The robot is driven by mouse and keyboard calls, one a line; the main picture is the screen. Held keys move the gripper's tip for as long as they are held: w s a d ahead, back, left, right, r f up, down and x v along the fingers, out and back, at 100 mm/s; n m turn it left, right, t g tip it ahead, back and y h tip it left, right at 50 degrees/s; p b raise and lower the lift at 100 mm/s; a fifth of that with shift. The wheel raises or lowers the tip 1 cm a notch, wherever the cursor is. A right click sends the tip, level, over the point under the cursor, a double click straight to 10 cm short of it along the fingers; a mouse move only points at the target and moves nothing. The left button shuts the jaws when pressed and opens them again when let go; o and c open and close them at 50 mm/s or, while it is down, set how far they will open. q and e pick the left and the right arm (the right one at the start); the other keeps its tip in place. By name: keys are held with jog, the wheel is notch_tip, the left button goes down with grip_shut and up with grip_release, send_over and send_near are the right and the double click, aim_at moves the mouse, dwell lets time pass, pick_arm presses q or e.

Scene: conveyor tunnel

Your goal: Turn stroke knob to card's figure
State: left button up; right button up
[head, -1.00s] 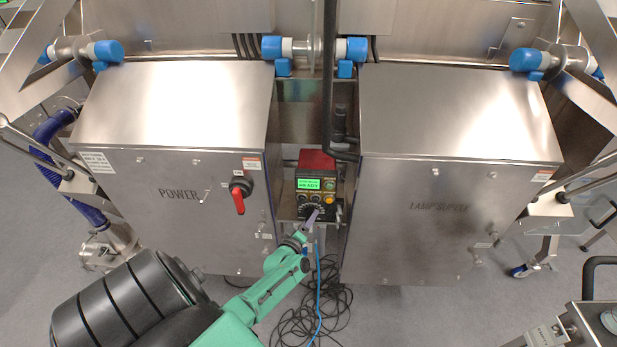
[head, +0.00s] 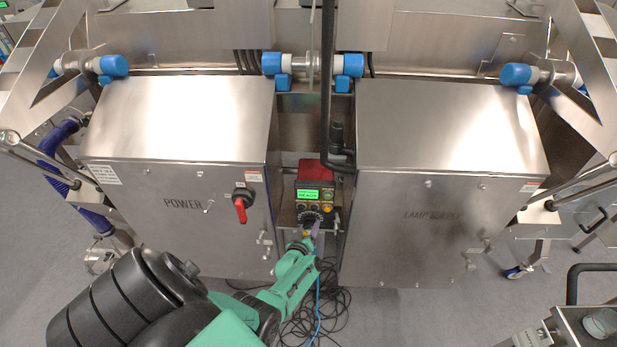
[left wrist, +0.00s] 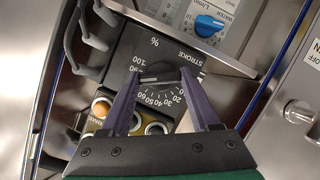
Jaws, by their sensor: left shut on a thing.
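The stroke knob (left wrist: 158,81) is a dark round knob with a pale line across it, on a black plate marked STROKE and % with a numbered scale. I cannot tell for sure which figure the line points to. In the head view the knob (head: 309,218) is low on the small pump's control face, below a lit green display (head: 308,194). My left gripper (left wrist: 158,84) has its purple fingers on either side of the knob and is shut on it; it also shows in the head view (head: 311,229). I cannot make out a card's figure. My right gripper is not in view.
Large steel cabinets marked POWER (head: 180,225) and LAMP SUPPLY (head: 430,235) flank the narrow gap. A red switch handle (head: 241,206) sticks out at the left. A blue knob (left wrist: 208,26) is beyond the dial. Loose black cables (head: 330,300) lie on the floor.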

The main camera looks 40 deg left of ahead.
pick_arm(q)
jog(key=o, duration=1.4)
jog(key=shift+c, duration=0.2)
jog(key=shift+s, duration=0.1)
jog(key=p+v, duration=0.4)
jog(key=v, duration=1)
